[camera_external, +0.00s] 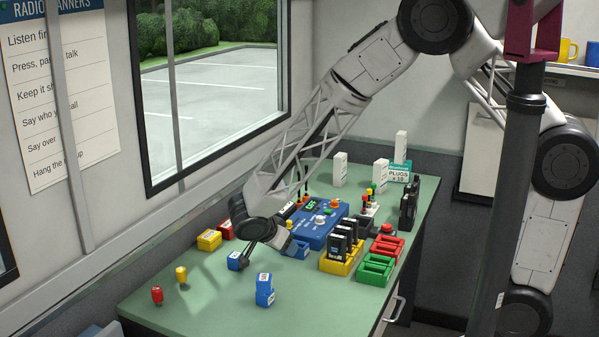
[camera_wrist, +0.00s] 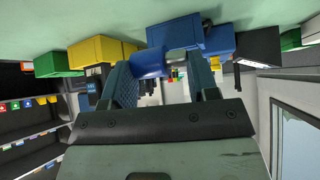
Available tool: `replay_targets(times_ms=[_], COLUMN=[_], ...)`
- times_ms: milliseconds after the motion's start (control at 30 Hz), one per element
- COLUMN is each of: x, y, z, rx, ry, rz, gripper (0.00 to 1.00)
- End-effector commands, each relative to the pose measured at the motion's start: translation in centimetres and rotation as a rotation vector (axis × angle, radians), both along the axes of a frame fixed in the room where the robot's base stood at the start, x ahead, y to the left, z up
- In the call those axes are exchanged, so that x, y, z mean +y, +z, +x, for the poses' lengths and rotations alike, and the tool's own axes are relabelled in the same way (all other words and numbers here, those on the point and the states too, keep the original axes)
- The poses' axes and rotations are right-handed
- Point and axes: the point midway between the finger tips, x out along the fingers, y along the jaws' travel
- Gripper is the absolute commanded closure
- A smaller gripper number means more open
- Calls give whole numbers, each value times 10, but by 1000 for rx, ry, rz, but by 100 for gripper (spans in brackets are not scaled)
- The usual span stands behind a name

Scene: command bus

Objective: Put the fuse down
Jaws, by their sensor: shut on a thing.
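My gripper (camera_external: 264,246) is low over the green table, left of the blue console. In the wrist view its two fingers (camera_wrist: 164,78) stand apart with a blue cylindrical fuse (camera_wrist: 149,63) between them, and they are shut on it. The fuse lies across the jaws, close to the table surface; I cannot tell whether it touches the table. A red fuse (camera_external: 157,295) and a yellow fuse (camera_external: 181,275) stand upright at the table's front left.
A blue console (camera_external: 318,226), a yellow rack (camera_external: 340,266) with black units, and red (camera_external: 385,248) and green trays (camera_external: 375,270) stand to the right. The front-left table is mostly clear.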

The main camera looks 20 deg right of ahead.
Motion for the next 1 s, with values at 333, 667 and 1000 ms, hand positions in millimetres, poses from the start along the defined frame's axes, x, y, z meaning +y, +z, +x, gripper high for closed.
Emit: replay_targets(times_ms=[333,667,1000], x=[0,0,0], y=[-4,-27,-42], z=[0,0,0], rx=[-1,2,0], ry=[0,1,0], rz=[1,-1,0], gripper=[71,71,71])
